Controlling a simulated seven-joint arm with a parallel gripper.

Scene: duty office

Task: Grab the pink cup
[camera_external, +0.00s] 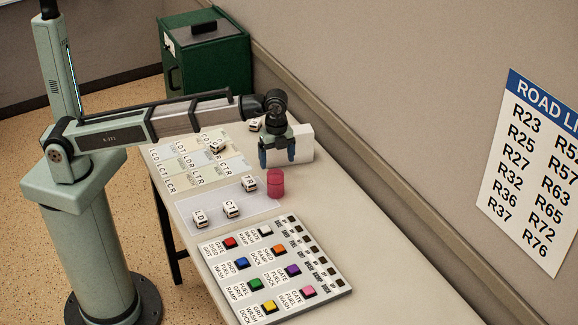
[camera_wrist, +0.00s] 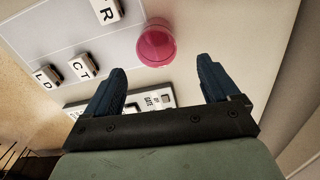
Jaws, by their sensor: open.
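The pink cup (camera_external: 276,184) stands on the table beside the lettered blocks and behind the button panel. In the wrist view the pink cup (camera_wrist: 156,46) shows beyond the fingertips, a little left of the middle of the gap. My gripper (camera_external: 278,157) is open and empty, with blue fingers pointing down, above and behind the cup. In the wrist view my gripper (camera_wrist: 163,75) has its two fingers wide apart, with nothing between them touching either one.
Lettered blocks (camera_external: 231,208) lie on a pale mat (camera_external: 212,205) left of the cup. A button panel (camera_external: 240,283) with coloured buttons is in front. A white box (camera_external: 304,142) stands close behind my gripper. The table (camera_external: 340,212) is clear right of the cup.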

